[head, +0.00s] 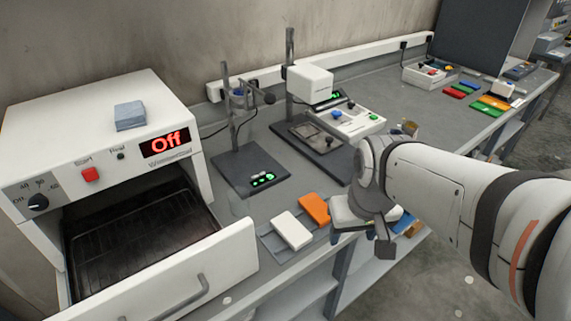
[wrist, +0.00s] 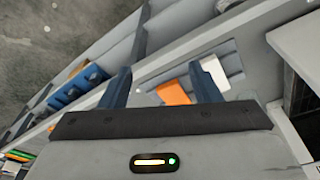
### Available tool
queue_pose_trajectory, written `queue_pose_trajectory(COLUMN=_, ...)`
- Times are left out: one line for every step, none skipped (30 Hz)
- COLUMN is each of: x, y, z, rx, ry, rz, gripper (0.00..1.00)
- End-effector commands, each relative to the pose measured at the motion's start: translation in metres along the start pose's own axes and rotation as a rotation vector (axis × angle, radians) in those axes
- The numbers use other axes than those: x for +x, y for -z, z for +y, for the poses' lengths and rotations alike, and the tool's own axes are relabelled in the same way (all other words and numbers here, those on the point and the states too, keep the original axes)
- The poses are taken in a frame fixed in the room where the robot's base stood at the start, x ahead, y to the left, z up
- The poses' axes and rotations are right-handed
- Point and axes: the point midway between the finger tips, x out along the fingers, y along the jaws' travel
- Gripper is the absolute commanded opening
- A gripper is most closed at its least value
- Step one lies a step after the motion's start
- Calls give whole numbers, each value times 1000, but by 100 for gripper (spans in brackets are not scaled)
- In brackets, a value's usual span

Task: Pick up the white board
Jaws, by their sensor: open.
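The white board (head: 292,230) lies flat in a shallow grey tray (head: 272,241) on the bench, beside an orange board (head: 316,208). In the wrist view the white board (wrist: 215,73) shows just beyond the right finger, partly hidden by it. The orange board (wrist: 173,93) shows between the fingers. My gripper (head: 378,238) is open and empty, to the right of both boards near the bench's front edge. In the wrist view its two dark blue fingers (wrist: 161,86) stand wide apart.
An oven (head: 105,130) reading "Off" stands at left, its drawer-like front (head: 170,283) pulled out near the tray. Stands with dark bases (head: 250,168) are behind the boards. Colored boards (head: 490,103) lie at the far right. Shelves are below the bench.

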Motion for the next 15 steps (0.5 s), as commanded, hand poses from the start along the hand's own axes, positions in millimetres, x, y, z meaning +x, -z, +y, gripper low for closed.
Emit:
queue_pose_trajectory(x=-2, y=13, z=-6, rx=-46, ry=7, rz=-23, gripper=61)
queue_pose_trajectory(x=-2, y=21, z=-11, rx=-77, ry=11, rz=-35, gripper=63)
queue_pose_trajectory(x=0, y=32, z=-18, rx=-123, ry=16, rz=-52, gripper=67)
queue_pose_trajectory(x=1, y=40, z=-24, rx=-158, ry=20, rz=-65, gripper=69)
queue_pose_trajectory(x=3, y=48, z=-30, rx=-192, ry=24, rz=-77, gripper=72)
queue_pose_trajectory(x=7, y=58, z=-38, rx=-239, ry=29, rz=-94, gripper=75)
queue_pose_trajectory(x=10, y=64, z=-45, rx=-271, ry=33, rz=-105, gripper=75)
queue_pose_trajectory(x=13, y=71, z=-51, rx=-303, ry=36, rz=-116, gripper=75)
queue_pose_trajectory(x=17, y=78, z=-60, rx=-343, ry=41, rz=-129, gripper=75)
queue_pose_trajectory(x=20, y=83, z=-66, rx=-371, ry=44, rz=-138, gripper=75)
queue_pose_trajectory(x=23, y=87, z=-71, rx=-396, ry=46, rz=-147, gripper=75)
queue_pose_trajectory(x=27, y=92, z=-78, rx=-426, ry=50, rz=-157, gripper=75)
queue_pose_trajectory(x=30, y=95, z=-82, rx=-445, ry=52, rz=-163, gripper=75)
queue_pose_trajectory(x=32, y=98, z=-86, rx=-461, ry=53, rz=-169, gripper=75)
queue_pose_trajectory(x=35, y=100, z=-91, rx=-480, ry=55, rz=-174, gripper=75)
